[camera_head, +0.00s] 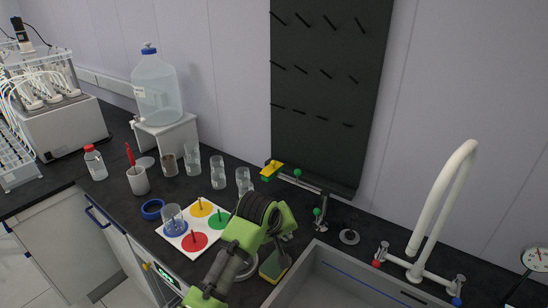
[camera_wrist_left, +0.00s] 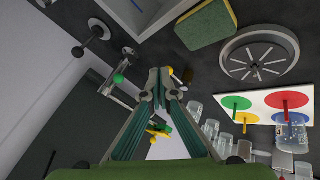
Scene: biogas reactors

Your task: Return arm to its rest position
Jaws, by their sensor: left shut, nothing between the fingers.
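My left arm (camera_head: 232,250) comes in from the bottom of the head view, green with a black wrist part, and reaches over the counter left of the sink. In the left wrist view, my left gripper (camera_wrist_left: 160,80) has its two fingers converging at the tips, shut with nothing between them. Its fingertips are not clear in the head view, where the wrist covers them. My right gripper is not in view.
Close around the arm are a white board (camera_head: 169,232) with coloured discs and pegs, a sponge (camera_head: 274,267), and the sink (camera_head: 335,275) with its white faucet (camera_head: 440,200). Beakers (camera_head: 218,172) stand behind the board. A dark peg rack (camera_head: 325,90) is on the wall.

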